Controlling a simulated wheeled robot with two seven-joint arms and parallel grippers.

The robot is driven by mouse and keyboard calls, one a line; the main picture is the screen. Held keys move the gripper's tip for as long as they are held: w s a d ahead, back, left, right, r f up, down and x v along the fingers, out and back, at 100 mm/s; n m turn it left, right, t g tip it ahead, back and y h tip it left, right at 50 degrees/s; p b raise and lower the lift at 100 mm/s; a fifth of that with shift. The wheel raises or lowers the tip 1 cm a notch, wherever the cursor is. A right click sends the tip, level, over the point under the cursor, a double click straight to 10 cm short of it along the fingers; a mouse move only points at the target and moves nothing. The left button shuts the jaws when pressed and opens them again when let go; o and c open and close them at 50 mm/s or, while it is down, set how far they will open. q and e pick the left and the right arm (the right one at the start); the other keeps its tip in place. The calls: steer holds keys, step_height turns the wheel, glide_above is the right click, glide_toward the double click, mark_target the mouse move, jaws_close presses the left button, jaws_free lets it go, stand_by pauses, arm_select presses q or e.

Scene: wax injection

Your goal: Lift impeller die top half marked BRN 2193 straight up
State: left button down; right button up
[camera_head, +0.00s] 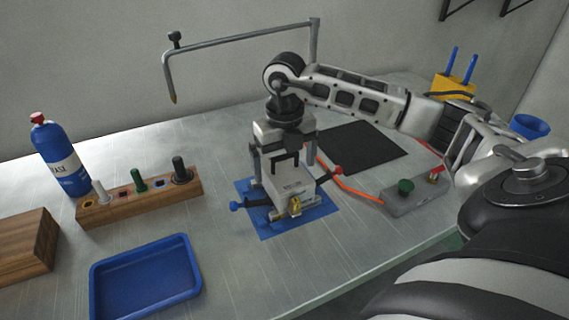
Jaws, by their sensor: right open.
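The impeller die (294,200) is a pale metal block on a blue mat (267,226) near the middle of the table. Its top half (292,188) carries small dark markings, too small to read, and a dark handle on top. Dark levers with a blue knob at the left and a red knob at the right stick out from its sides. My right gripper (284,166) points down over the die, its open fingers on either side of the handle. I cannot tell whether the fingers touch it. My left gripper is not in view.
A wooden rack (140,203) with several pegs and a blue bottle (60,155) stand at left. A blue tray (146,277) lies in front. A black mat (358,147) and a grey control box (418,196) with an orange cable are at right. A metal frame (240,38) rises behind.

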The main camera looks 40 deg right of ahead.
steer(key=c, duration=1.3)
steer(key=shift+r, duration=0.1)
steer(key=c, duration=0.3)
steer(key=shift+c, duration=0.2)
